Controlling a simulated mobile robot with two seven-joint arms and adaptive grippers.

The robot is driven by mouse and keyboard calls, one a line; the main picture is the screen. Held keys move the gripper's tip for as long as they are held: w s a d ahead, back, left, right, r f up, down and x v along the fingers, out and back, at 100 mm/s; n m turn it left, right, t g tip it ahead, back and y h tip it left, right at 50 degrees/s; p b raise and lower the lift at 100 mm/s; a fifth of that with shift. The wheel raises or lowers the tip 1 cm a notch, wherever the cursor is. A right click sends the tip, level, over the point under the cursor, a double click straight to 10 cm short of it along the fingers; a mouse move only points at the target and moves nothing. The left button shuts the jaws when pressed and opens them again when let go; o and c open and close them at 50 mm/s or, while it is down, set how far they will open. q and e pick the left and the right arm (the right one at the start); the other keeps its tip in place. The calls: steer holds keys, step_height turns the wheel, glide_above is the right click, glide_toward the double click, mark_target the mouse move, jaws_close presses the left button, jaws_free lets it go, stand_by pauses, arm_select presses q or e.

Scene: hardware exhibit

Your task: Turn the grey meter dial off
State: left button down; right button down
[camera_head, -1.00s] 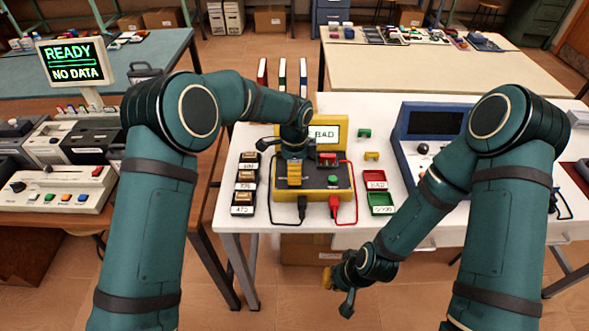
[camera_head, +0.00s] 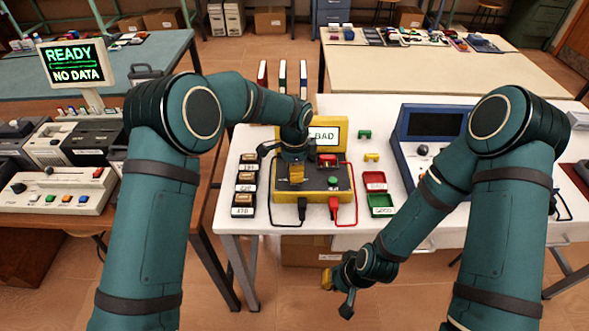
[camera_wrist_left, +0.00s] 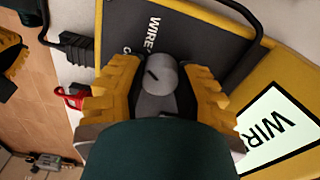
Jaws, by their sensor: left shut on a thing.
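The yellow meter (camera_head: 325,196) stands on the white table, with a dark panel and a lit screen (camera_head: 327,135) whose visible part reads "BAD". In the left wrist view, the grey dial (camera_wrist_left: 156,78) sits between the yellow fingers of my left gripper (camera_wrist_left: 155,88), with a dark mark on its top. My left gripper also shows in the head view (camera_head: 297,174), pointing down over the meter's left half and hiding the dial there. It is shut on the dial. My right gripper (camera_head: 327,279) hangs low in front of the table, and its opening cannot be made out.
Black and red plugs (camera_head: 334,204) with leads are at the meter's front. Several small labelled boxes (camera_head: 244,180) stand left of it. A red tray (camera_head: 375,180) and a green tray (camera_head: 381,204) are on its right. A blue device (camera_head: 434,125) stands further right.

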arm_select(q)
steer(key=n, duration=0.3)
steer(key=n+p, duration=0.1)
steer(key=n, duration=0.8)
steer(key=shift+f+n+p, duration=0.1)
steer(key=shift+n+p, duration=0.3)
steer(key=shift+n, duration=1.6)
steer(key=shift+s, duration=0.1)
steer(key=c, duration=0.6)
jaws_free()
steer(key=shift+o, duration=0.2)
